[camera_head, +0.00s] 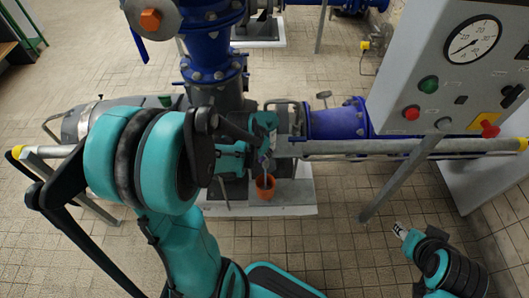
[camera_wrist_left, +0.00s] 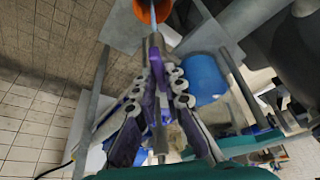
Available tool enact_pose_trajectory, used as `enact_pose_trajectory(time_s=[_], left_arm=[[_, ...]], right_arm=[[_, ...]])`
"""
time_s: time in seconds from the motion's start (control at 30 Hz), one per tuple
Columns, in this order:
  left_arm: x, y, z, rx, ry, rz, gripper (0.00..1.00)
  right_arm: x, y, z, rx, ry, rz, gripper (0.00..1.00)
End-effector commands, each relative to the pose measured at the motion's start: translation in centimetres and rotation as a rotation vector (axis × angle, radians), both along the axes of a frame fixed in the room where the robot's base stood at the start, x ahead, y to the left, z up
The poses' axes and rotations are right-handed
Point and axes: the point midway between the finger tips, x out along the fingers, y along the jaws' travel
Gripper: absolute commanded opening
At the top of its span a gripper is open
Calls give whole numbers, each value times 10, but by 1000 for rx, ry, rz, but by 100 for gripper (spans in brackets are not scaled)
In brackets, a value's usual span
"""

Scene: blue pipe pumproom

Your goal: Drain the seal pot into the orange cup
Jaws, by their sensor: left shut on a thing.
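The orange cup (camera_head: 265,187) stands below the pump pipework; its rim also shows at the top of the left wrist view (camera_wrist_left: 152,9). A thin pale streak, liquid or a thin tube, runs down into the cup from above. My left gripper (camera_head: 262,158) is just above the cup. In the left wrist view its fingers (camera_wrist_left: 157,62) close on a small grey metal part (camera_wrist_left: 155,43) above the cup; I cannot tell exactly which part. The seal pot is not clearly identifiable behind my arm. My right gripper (camera_head: 401,231) is at the lower right, with its fingers unclear.
A grey rail (camera_head: 360,147) with yellow ends crosses in front of the blue pipes (camera_head: 335,121). A control panel (camera_head: 445,70) with a gauge and buttons stands at the right. Tiled floor (camera_head: 335,235) is open between my arms.

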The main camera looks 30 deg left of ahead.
Motion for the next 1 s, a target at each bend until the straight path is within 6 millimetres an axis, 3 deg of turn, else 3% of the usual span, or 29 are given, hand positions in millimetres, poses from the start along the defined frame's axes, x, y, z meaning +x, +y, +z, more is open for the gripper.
enact_pose_trajectory(time_s=[0.1,0.13,0.2,0.63,1.0], left_arm=[[0,0,0,0,1,0,0],[0,0,0,1,1,-1,18],[0,0,0,1,1,-1,31],[-3,1,7,0,0,-1,31],[-28,4,66,-1,1,1,31]], right_arm=[[0,0,0,0,0,0,40],[0,0,0,0,0,0,40],[0,0,0,0,0,0,40],[0,0,0,0,0,0,40],[0,0,0,0,0,0,40]])
